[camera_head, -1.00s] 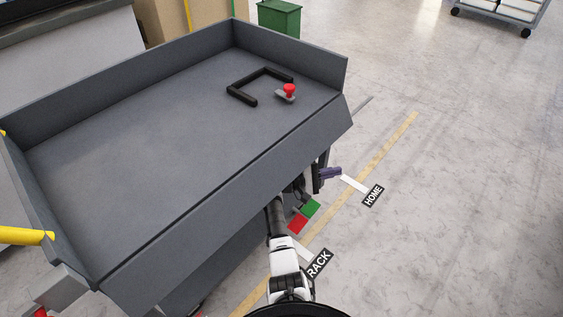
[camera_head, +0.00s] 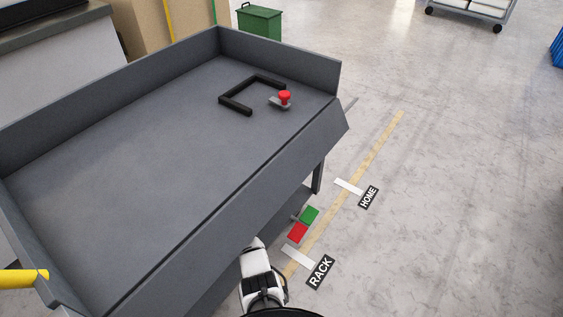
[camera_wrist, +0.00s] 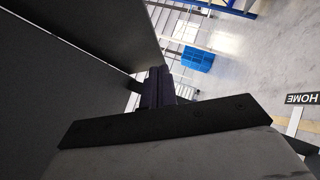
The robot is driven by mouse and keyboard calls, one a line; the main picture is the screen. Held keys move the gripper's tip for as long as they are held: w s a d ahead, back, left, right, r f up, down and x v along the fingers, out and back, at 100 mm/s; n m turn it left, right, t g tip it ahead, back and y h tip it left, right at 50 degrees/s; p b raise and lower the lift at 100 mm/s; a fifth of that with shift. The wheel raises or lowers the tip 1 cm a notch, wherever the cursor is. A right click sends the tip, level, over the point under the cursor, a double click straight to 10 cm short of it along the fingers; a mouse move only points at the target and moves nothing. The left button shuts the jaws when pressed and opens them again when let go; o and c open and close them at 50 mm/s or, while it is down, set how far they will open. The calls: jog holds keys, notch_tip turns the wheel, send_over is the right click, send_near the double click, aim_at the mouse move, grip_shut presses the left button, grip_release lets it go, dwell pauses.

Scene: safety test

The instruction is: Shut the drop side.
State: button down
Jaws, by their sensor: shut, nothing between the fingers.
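The drop side (camera_head: 240,201) is the long grey panel along the near right edge of the grey cart bed (camera_head: 130,150). It leans outward and down from the bed edge, with a dark seam along the fold. In the wrist view my gripper (camera_wrist: 158,74) shows as dark purple fingers, shut and empty. A large dark grey panel surface fills the upper left there, close beside the fingers; I cannot tell whether they touch it. In the head view the gripper is hidden below the drop side, and only part of my white arm shows.
A black angular bracket (camera_head: 233,105) and a red knob on a grey base (camera_head: 284,97) lie in the bed. A red and green plate (camera_head: 298,233) is below the cart's side.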

jog(key=s+d+r+p, duration=0.1)
jog(key=p, duration=0.1)
jog(key=s+d+r+p, duration=0.1)
jog(key=d+p, duration=0.1)
jog(key=shift+d+r, duration=0.1)
jog(key=shift+d, duration=0.05)
dwell(0.5)
